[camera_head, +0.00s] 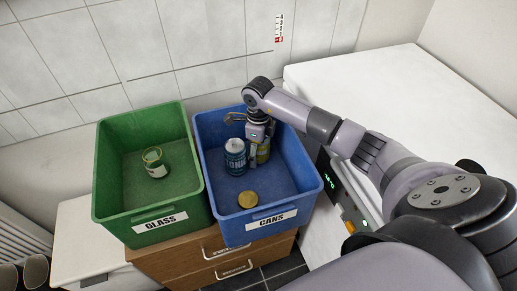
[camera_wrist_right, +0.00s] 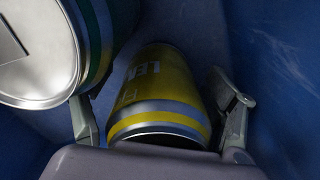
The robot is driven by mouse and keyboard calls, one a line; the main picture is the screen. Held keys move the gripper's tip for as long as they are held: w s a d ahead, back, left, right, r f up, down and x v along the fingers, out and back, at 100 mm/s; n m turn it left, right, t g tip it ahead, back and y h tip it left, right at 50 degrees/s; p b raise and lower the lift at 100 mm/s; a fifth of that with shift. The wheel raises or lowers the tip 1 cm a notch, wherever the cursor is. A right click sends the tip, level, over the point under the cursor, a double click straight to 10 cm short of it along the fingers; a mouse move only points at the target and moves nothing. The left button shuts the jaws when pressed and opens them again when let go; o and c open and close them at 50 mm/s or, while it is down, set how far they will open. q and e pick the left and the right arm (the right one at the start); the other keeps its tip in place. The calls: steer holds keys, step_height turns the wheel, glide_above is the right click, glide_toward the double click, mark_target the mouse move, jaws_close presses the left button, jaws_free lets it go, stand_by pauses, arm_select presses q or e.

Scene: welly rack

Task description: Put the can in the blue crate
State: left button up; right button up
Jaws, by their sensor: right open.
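The blue crate (camera_head: 272,219), labelled CANS, stands right of the green crate. My right gripper (camera_head: 260,146) reaches down inside it, near its back right. A yellow can (camera_head: 264,153) with silver bands is in the crate at the gripper, partly hidden by it. In the wrist view, the yellow can (camera_wrist_right: 160,82) lies between the two spread fingers of my right gripper (camera_wrist_right: 160,116). A blue can (camera_head: 235,160) stands in the crate just left of the gripper; its silver end (camera_wrist_right: 35,60) shows in the wrist view. My left gripper is not in view.
A flat gold round thing (camera_head: 247,200) is at the front of the blue crate. The green crate (camera_head: 158,221), labelled GLASS, holds a small jar (camera_head: 154,162). Both crates stand on a brown drawer unit (camera_head: 190,264). A white appliance (camera_head: 345,75) stands at the right.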

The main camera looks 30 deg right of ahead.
step_height(320, 180, up, 12)
steer(key=p, duration=0.8)
steer(key=shift+r+p, duration=0.15)
steer(key=shift+p, duration=0.15)
